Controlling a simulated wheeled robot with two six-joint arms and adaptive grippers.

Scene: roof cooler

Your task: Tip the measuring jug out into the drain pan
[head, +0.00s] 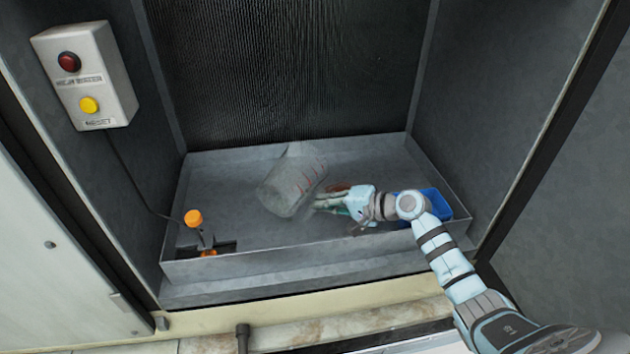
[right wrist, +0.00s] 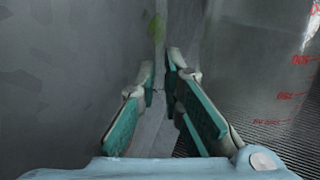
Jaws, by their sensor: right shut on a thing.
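The clear measuring jug (head: 292,184) with red marks is over the grey drain pan (head: 320,258) in the head view, leaning over at a tilt. Its clear wall with red marks fills the right side of the right wrist view (right wrist: 285,75). My right gripper (head: 322,204) is at the jug's right side, low over the pan, and is shut on the jug. In the right wrist view, its teal-padded fingers (right wrist: 162,85) stand on both sides of a thin grey strip, probably the handle. Whether liquid is in the jug cannot be told. My left gripper is not in view.
An orange float switch (head: 194,218) stands in the pan's left front corner, by a dark opening. A blue container (head: 434,202) sits at the pan's right, behind my wrist. A reddish-brown thing (head: 340,187) is partly hidden behind my gripper. A switch box (head: 84,76) hangs on the left wall.

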